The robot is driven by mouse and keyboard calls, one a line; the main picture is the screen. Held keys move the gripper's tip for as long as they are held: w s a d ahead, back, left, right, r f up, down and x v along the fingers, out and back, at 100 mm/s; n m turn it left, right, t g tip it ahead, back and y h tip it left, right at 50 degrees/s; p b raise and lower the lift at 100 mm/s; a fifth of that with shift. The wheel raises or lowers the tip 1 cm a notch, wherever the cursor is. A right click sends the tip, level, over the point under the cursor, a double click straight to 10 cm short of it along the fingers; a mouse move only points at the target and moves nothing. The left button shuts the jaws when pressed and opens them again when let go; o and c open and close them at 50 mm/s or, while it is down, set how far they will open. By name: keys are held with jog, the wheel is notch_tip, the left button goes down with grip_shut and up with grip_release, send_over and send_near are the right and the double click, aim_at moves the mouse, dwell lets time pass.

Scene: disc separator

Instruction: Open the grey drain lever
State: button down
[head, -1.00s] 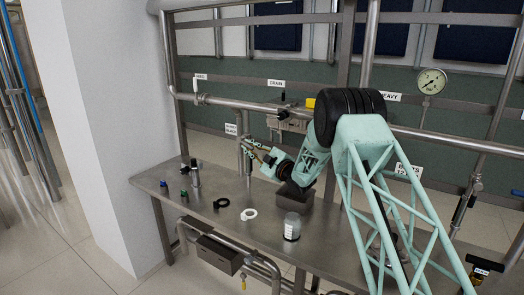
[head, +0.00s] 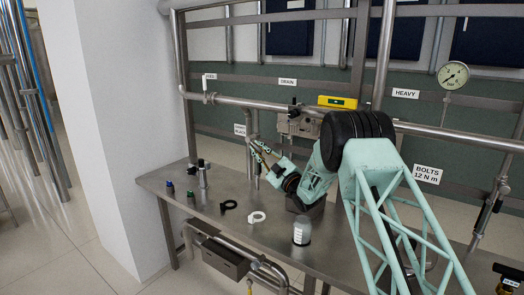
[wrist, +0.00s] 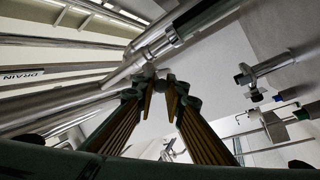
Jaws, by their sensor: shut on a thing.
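My gripper (head: 256,146) reaches left from my arm to the vertical pipe (head: 249,160) at the back of the bench. In the wrist view my gripper (wrist: 159,82) has its fingertips close together on a small rounded grey end, which I take for the grey drain lever (wrist: 160,86). The fingers cover much of it, so its angle is hard to read. A DRAIN label (wrist: 33,77) shows at the left of the wrist view; it also shows on the back rail in the head view (head: 288,81).
The steel bench (head: 230,232) carries a black ring (head: 228,205), a white ring (head: 256,217), a jar (head: 301,232) and small fittings (head: 190,197) at its left. A horizontal pipe (head: 235,103) runs behind.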

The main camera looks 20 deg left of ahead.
dwell(0.3)
jog(key=c, duration=2.6)
grip_release()
jog(key=shift+c, duration=0.2)
jog(key=shift+d, duration=0.1)
jog(key=v, duration=1.1)
jog(key=shift+s+d, duration=0.2)
jog(key=shift+d, duration=0.1)
jog(key=shift+f, duration=0.1)
jog(key=shift+c, duration=0.2)
